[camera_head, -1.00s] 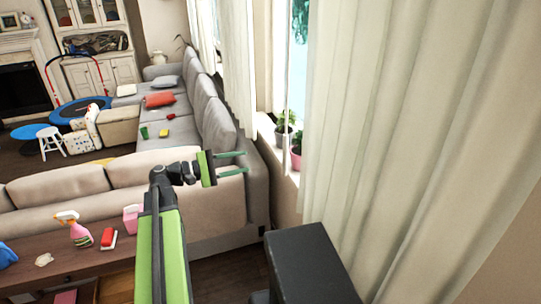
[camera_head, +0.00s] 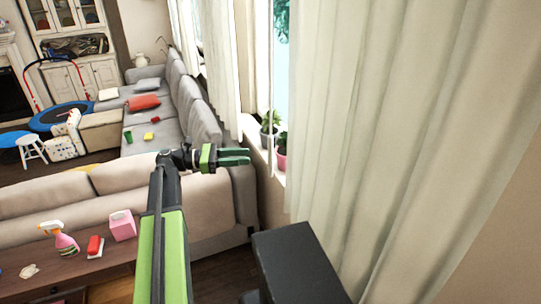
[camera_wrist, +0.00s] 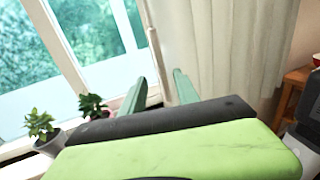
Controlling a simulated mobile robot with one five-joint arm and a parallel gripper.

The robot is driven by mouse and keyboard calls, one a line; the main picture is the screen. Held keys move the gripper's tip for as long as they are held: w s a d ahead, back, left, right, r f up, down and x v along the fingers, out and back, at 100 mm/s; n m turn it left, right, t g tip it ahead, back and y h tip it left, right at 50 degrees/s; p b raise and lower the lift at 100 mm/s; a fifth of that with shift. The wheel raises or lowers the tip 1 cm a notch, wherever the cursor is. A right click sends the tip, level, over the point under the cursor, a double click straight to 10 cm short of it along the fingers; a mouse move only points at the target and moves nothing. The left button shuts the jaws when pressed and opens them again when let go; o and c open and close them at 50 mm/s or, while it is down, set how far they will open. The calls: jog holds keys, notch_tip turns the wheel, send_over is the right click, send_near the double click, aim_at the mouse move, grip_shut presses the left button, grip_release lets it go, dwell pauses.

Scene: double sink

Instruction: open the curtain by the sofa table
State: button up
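The near cream curtain (camera_head: 400,130) hangs in folds on the right of the head view, with a strip of window (camera_head: 281,60) bare at its left. It also shows right of the window in the wrist view (camera_wrist: 225,50). The brown sofa table (camera_head: 70,270) is behind the beige sofa back at lower left. My gripper (camera_head: 236,156) is left of the curtain in the head view, its green fingers pointing right. They are parted with nothing visibly held. In the wrist view the curtain's left edge lies beyond the finger gap; contact cannot be told.
Potted plants (camera_head: 271,122) stand on the windowsill near my fingers. A grey sofa (camera_head: 205,125) runs along the wall, and another curtain (camera_head: 221,60) hangs farther back. A spray bottle (camera_head: 62,240), a red item and a pink box (camera_head: 122,226) sit on the table.

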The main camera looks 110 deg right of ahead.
jog(key=s, duration=0.3)
jog(key=s+a, duration=0.1)
jog(key=s, duration=0.2)
jog(key=s+a, duration=0.1)
jog(key=s, duration=0.2)
jog(key=shift+s, duration=0.3)
jog(key=shift+c, duration=0.5)
grip_shut()
dwell(0.3)
